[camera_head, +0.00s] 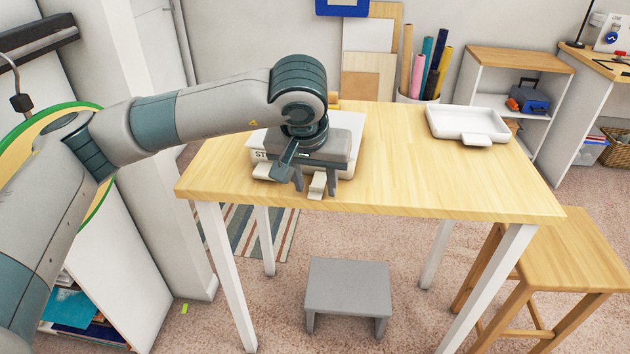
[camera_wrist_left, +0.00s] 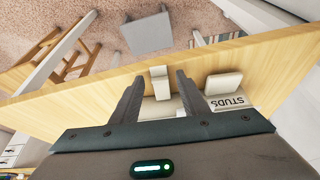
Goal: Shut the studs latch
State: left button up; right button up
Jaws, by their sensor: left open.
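A white box (camera_head: 346,130) lettered STUDS stands on the wooden table near its front left edge, mostly hidden behind my left arm. Its lettering (camera_wrist_left: 228,102) shows in the left wrist view, next to a pale tab (camera_wrist_left: 222,83) that also juts from the box front in the head view (camera_head: 264,171). A second pale tab (camera_head: 318,184) juts out farther right; I cannot tell which is the latch. My left gripper (camera_head: 315,184) is open over the box front. In the left wrist view this second tab (camera_wrist_left: 160,83) shows between the open fingers (camera_wrist_left: 160,78); contact is unclear.
A shallow white tray (camera_head: 468,122) lies at the table's right. The middle of the table (camera_head: 400,175) is clear. A grey step stool (camera_head: 347,285) stands below on the carpet, and a wooden stool (camera_head: 570,250) stands at the right.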

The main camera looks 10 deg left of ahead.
aim_at(316, 190)
pick_arm(q)
grip_shut()
pick_arm(e)
jog(key=shift+r, duration=0.1)
pick_arm(q)
jog(key=shift+r, duration=0.1)
pick_arm(e)
jog(key=shift+r, duration=0.1)
pick_arm(q)
jog(key=shift+w+r+g, duration=0.15)
jog(key=shift+g, duration=0.15)
jog(key=g+p, duration=0.1)
jog(key=w+r+g+p, duration=0.1)
jog(key=g, duration=0.1)
jog(key=r+g+p, duration=0.1)
jog(key=shift+w+d+g+y, duration=0.15)
jog(key=shift+w+g+y, duration=0.1)
jog(key=shift+g+y, duration=0.15)
pick_arm(e)
notch_tip(316, 190, down, 10)
jog(key=shift+w+f, duration=0.25)
jog(key=shift+w, duration=0.05)
pick_arm(q)
grip_release()
